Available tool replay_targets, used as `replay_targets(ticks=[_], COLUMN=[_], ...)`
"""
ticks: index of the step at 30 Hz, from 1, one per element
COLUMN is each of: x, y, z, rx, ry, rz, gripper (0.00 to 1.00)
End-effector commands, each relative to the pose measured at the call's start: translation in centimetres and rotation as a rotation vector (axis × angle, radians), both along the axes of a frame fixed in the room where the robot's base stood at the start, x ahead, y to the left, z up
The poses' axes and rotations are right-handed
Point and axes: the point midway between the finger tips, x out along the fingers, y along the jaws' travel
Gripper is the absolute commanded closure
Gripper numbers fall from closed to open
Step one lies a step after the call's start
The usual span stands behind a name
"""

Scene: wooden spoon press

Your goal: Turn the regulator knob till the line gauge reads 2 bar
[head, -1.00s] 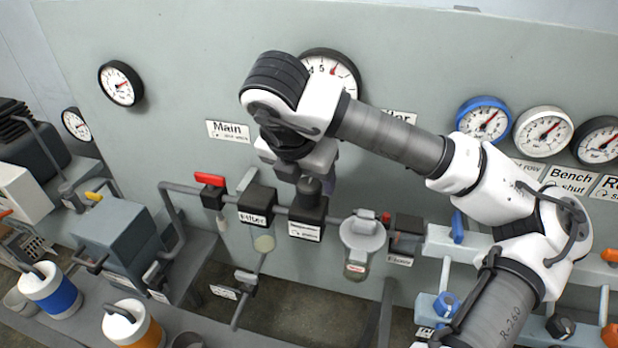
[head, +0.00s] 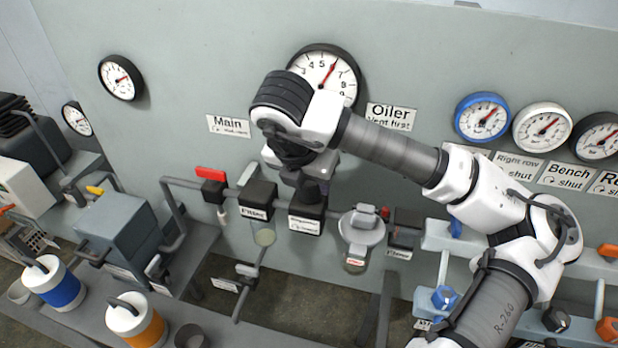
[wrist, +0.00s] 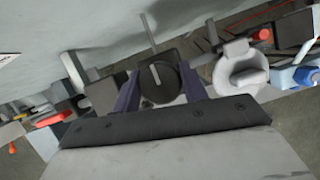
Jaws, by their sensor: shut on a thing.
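The regulator (head: 307,217) is a dark block with a white label on the pipe run, in the middle of the head view. Its round black knob (wrist: 157,82), with a pale pointer line, shows in the wrist view. My gripper (wrist: 160,90) is shut on the knob, one finger on each side. In the head view my gripper (head: 305,192) is just above the block and hides the knob. A large black-rimmed gauge (head: 345,78) is on the panel above; its red needle points up and right, just past the 5. My wrist hides its lower left. I cannot read its name.
The filter block (head: 258,200) and a red-handled valve (head: 211,174) are left of the regulator. The oiler bowl (head: 361,228) is close on its right. Several smaller gauges (head: 482,116) are on the panel.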

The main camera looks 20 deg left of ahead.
Motion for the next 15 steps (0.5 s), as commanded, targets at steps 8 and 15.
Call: replay_targets(ticks=[8, 15], x=[0.03, 0.04], y=[-0.02, -0.03], z=[-0.39, -0.77], rx=[0.0, 0.0], ry=[-0.002, -0.006], rz=[0.048, 0.193], gripper=[0.8, 0.8])
